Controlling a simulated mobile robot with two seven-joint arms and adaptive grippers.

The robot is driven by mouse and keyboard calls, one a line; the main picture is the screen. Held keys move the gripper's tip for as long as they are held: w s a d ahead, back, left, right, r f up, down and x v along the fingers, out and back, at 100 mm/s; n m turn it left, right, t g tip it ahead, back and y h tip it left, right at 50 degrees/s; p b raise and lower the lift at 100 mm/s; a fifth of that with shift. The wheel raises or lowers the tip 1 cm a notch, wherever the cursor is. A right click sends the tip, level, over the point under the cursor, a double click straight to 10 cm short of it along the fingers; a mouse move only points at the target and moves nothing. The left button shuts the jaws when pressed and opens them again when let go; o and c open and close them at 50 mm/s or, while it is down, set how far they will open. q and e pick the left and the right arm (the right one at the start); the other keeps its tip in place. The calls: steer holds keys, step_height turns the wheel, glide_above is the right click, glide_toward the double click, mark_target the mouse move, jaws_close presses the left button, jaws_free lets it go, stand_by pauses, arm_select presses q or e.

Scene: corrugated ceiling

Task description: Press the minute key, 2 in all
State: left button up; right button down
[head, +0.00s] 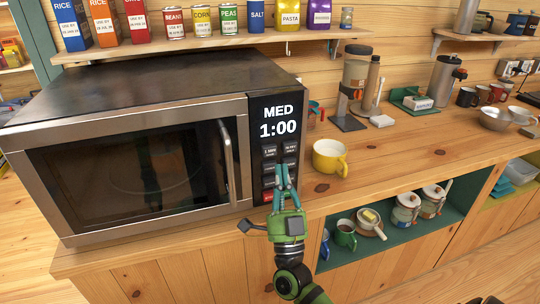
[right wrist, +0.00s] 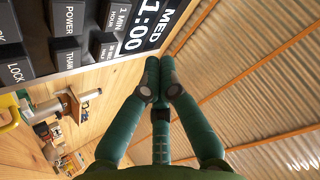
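The microwave (head: 130,130) stands on the wooden counter, its door closed. Its black control panel shows the display "MED 1:00" (head: 279,121). The minute key (head: 269,151), marked "1 MIN", is at the upper left of the keypad, below the display. It also shows in the right wrist view (right wrist: 117,14), unobstructed. My right gripper (head: 283,168) is in front of the keypad, over the lower keys, fingers pointing up. In the right wrist view its fingertips (right wrist: 160,65) are together and empty, to the side of the keys; I see no contact. My left gripper is out of view.
A yellow mug (head: 329,157) stands on the counter just right of the panel. A coffee grinder (head: 354,80) and other items stand behind it. A shelf (head: 200,44) with cans and boxes hangs above. An open cubby with mugs and jars is below.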

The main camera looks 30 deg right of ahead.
mark_target(269, 151)
steer(key=shift+w+d+b, duration=0.25)
steer(key=shift+w+b, duration=0.05)
steer(key=shift+w, duration=0.8)
steer(key=shift+w+d+b, duration=0.25)
steer(key=shift+w, duration=0.8)
steer(key=shift+w+d, duration=0.1)
steer(key=shift+w, duration=0.3)
steer(key=shift+w, duration=0.15)
steer(key=shift+d+r+b, duration=0.2)
steer(key=shift+r+b, duration=0.1)
steer(key=shift+r, duration=0.1)
stand_by(0.4)
steer(key=shift+r, duration=0.1)
stand_by(0.5)
steer(key=shift+s+p, duration=0.2)
steer(key=shift+p, duration=0.1)
steer(key=shift+a+f, duration=0.1)
steer(key=shift+f, duration=0.25)
